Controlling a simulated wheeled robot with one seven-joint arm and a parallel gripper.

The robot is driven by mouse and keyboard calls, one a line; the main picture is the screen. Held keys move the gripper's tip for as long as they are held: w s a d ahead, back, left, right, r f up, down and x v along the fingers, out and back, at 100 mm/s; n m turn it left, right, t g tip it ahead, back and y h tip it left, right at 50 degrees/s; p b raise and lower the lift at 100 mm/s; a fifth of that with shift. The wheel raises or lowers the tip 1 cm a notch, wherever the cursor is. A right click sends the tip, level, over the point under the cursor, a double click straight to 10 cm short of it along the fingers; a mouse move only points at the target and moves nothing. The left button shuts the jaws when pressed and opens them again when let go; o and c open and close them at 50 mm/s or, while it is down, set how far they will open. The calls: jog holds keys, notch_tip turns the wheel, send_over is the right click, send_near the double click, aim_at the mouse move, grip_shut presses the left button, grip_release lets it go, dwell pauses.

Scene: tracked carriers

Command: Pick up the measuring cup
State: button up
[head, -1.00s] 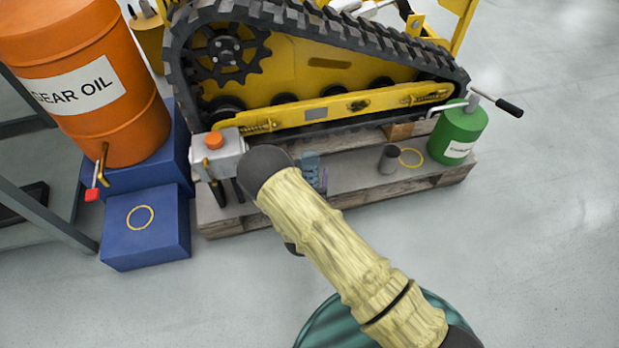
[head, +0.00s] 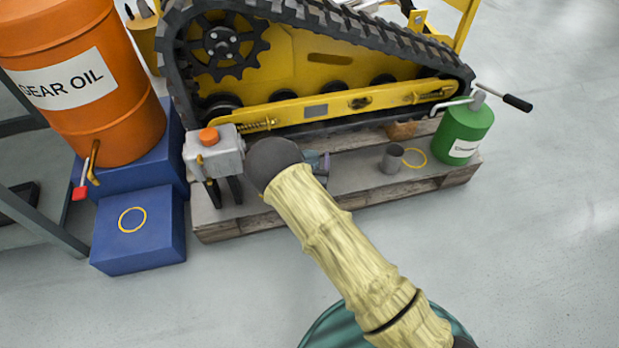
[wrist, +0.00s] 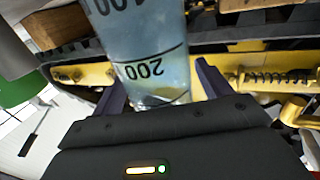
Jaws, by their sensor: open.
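The measuring cup (wrist: 145,50) is bluish and see-through, with dark 100 and 200 marks that appear upside down in the wrist view. It stands between the two dark fingers of my gripper (wrist: 160,85).
A wooden pallet (head: 350,181) carries a yellow tracked machine (head: 285,65), a grey cup (head: 391,160), a yellow ring and a green can (head: 462,132). A grey box with an orange cap (head: 214,152) stands left of my arm. An orange drum (head: 85,85) and blue blocks (head: 140,235) are further left.

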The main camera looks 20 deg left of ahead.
jog(key=shift+w+a, duration=0.15)
jog(key=shift+w, duration=0.2)
jog(key=c, duration=1.3)
notch_tip(320, 180, up, 10)
jog(key=p, duration=0.6)
jog(key=shift+r, duration=0.1)
